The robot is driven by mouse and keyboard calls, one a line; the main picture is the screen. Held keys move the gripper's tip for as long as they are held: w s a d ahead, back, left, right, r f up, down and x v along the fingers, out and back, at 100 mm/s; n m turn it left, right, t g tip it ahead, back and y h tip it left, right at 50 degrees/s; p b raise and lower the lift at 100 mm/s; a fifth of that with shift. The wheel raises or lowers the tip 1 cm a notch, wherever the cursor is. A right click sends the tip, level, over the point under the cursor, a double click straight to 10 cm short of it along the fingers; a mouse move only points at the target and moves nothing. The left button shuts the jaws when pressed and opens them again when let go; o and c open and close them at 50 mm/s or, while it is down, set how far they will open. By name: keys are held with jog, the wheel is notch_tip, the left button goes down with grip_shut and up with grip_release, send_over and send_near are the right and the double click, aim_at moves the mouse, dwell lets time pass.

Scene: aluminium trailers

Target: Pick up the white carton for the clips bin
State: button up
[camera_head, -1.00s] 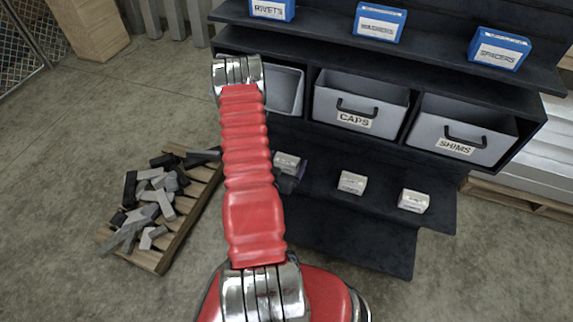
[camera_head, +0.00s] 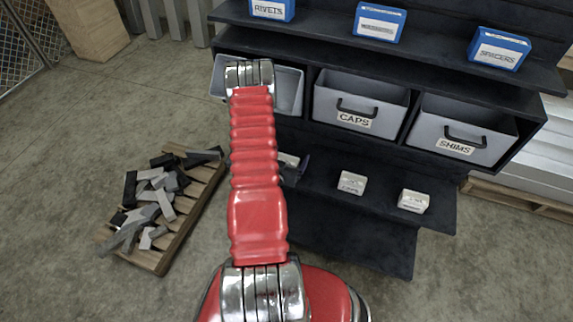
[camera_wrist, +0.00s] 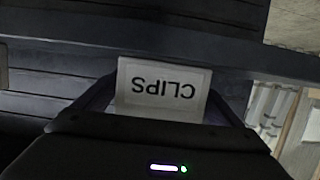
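The white carton (camera_wrist: 162,88) fills the space between my gripper's dark fingers (camera_wrist: 163,98) in the wrist view, and its CLIPS label reads upside down. The fingers flank its left and right sides; whether they press on it cannot be told. In the head view the carton (camera_head: 288,159) is partly hidden behind my red arm, at the left of the low dark shelf (camera_head: 325,196). My gripper (camera_head: 297,170) shows there only as a small dark part beside it. A grey bin (camera_head: 289,90) sits behind my arm at the left of the bin row; its label is hidden.
Two other white cartons, (camera_head: 352,183) and (camera_head: 413,201), stand to the right on the low shelf. The CAPS bin (camera_head: 360,98) and SHIMS bin (camera_head: 463,128) are above. Blue boxes line the top shelf. A pallet (camera_head: 180,230) with metal offcuts lies left on the floor.

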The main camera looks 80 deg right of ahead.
jog(key=c, duration=1)
jog(key=shift+r, duration=0.1)
jog(key=shift+c, duration=0.2)
notch_tip(320, 180, up, 10)
dwell(0.3)
dwell(0.5)
